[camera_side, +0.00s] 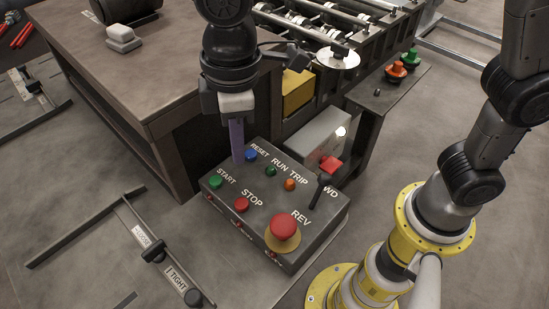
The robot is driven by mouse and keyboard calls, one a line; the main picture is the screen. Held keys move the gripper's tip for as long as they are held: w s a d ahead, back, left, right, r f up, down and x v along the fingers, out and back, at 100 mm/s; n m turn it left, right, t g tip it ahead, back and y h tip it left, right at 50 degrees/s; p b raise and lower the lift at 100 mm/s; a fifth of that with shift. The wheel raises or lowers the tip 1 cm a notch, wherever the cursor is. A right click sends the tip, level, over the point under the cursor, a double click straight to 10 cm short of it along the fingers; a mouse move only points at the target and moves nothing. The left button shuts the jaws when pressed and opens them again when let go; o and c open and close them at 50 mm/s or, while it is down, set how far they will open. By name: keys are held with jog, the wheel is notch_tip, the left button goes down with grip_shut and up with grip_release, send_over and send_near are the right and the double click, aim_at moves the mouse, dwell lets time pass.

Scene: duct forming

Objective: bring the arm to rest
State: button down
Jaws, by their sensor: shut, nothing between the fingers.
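My gripper (237,156) hangs pointing down from my arm at the upper middle. Its narrow purple fingers are together, with nothing seen between them. The fingertips are over or just behind the back left edge of the grey control box (225,198), left of the blue RESET button (251,155). I cannot tell whether they touch the box. The green START button (215,182), red STOP button (242,204) and large red knob (284,228) by REV stand clear of the gripper. A black lever (320,190) tilts at the box's right side.
A brown-topped bench (150,70) stands behind left. A roller machine (345,50) and yellow block (297,92) are behind right. A grey box with a red button (331,164) sits beside the control box. A LOOSE/TIGHT slider (170,262) lies at lower left.

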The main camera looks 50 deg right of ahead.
jog(key=s+d+r+m+t, duration=0.1)
jog(key=d+r+m+t, duration=0.2)
jog(key=d, duration=0.6)
jog(key=s+d+r+m, duration=0.15)
jog(key=d+r, duration=0.25)
jog(key=d, duration=0.5)
jog(key=s+d+f+m+t, duration=0.2)
jog(key=s+d+f+m, duration=0.4)
jog(key=s+d, duration=0.2)
jog(key=s, duration=0.2)
jog(key=shift+s+d+f+m, duration=0.25)
jog(key=shift+s+d+m, duration=0.05)
jog(key=shift+m, duration=0.05)
